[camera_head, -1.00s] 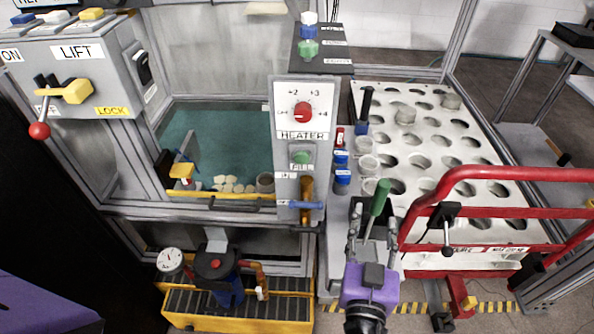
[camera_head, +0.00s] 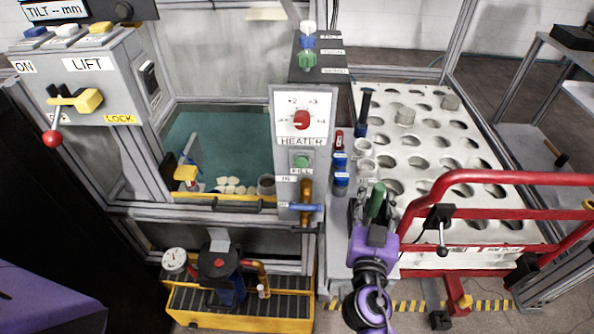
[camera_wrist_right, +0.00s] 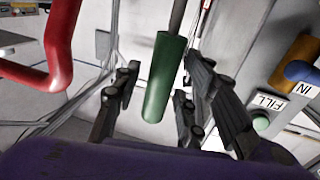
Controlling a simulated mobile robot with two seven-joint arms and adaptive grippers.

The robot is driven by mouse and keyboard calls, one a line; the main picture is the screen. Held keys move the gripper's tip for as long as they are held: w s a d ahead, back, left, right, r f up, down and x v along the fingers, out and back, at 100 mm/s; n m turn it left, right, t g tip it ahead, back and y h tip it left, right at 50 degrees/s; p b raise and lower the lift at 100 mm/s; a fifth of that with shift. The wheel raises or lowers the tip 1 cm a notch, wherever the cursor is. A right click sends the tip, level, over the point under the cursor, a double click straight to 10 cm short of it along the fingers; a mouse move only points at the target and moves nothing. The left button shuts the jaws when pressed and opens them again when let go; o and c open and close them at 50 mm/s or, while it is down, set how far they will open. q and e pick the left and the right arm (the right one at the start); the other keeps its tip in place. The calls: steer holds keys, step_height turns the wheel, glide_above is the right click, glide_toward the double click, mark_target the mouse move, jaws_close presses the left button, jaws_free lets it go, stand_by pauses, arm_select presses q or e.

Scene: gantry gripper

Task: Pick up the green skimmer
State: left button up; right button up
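The green skimmer shows its green handle (camera_head: 377,201) at the front left edge of the perforated plate in the head view. In the right wrist view the handle (camera_wrist_right: 163,80) and part of a thin grey shaft above it lie between the fingers. My right gripper (camera_head: 371,204) is open around the handle, with visible gaps on both sides in the wrist view. Its purple body hides the lower part of the handle in the head view. The skimmer's head cannot be made out. My left gripper is not in view.
A red rail (camera_head: 500,178) runs close to the right of my right gripper. The heater panel (camera_head: 302,115) and a blue-handled valve (camera_head: 305,208) stand to the left.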

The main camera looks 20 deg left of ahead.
mark_target(380, 194)
jaws_close()
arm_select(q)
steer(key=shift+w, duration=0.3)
arm_select(e)
steer(key=shift+r, duration=0.2)
